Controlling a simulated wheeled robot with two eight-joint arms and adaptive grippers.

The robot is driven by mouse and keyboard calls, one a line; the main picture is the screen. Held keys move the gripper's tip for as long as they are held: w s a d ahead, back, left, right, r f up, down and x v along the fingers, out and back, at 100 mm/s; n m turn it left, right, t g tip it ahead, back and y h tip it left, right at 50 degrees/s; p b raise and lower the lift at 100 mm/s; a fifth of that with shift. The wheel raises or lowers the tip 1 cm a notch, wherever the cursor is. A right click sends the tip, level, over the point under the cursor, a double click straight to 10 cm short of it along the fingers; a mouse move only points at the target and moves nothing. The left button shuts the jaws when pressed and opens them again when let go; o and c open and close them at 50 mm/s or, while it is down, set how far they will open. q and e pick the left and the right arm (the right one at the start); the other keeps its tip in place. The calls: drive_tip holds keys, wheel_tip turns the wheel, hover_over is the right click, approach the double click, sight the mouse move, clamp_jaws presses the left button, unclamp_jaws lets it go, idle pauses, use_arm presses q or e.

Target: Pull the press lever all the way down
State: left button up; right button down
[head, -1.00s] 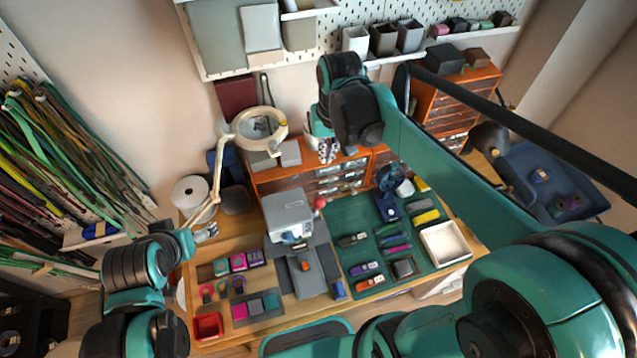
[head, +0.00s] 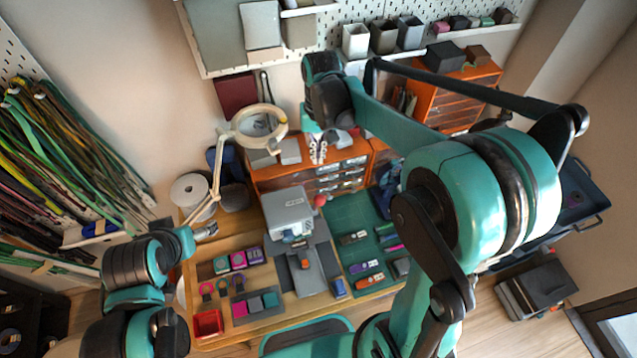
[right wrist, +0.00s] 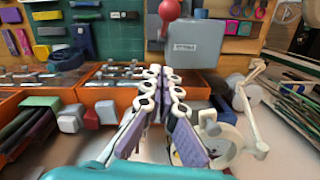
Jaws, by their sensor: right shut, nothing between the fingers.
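The press (head: 288,210) is a grey box on the bench. Its lever ends in a red ball knob (head: 320,200) at the press's right side. My right gripper (head: 318,152) is above the drawers behind the press, apart from the knob. In the right wrist view its fingers (right wrist: 163,73) are together and empty, pointing toward the knob. My left gripper (head: 207,232) is left of the press, small and unclear.
A ring magnifier lamp (head: 260,126) stands behind left of the press. Orange drawers (head: 340,175) lie under my right gripper. A green mat (head: 345,212) with small items is right of the press. A red tray (head: 208,324) is at the front left.

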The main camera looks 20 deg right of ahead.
drive_tip(key=s+f, duration=0.4)
drive_tip(key=f, duration=0.3)
drive_tip(key=shift+a+f, duration=0.15)
drive_tip(key=shift+a, duration=0.3)
drive_tip(key=shift+s, duration=0.25)
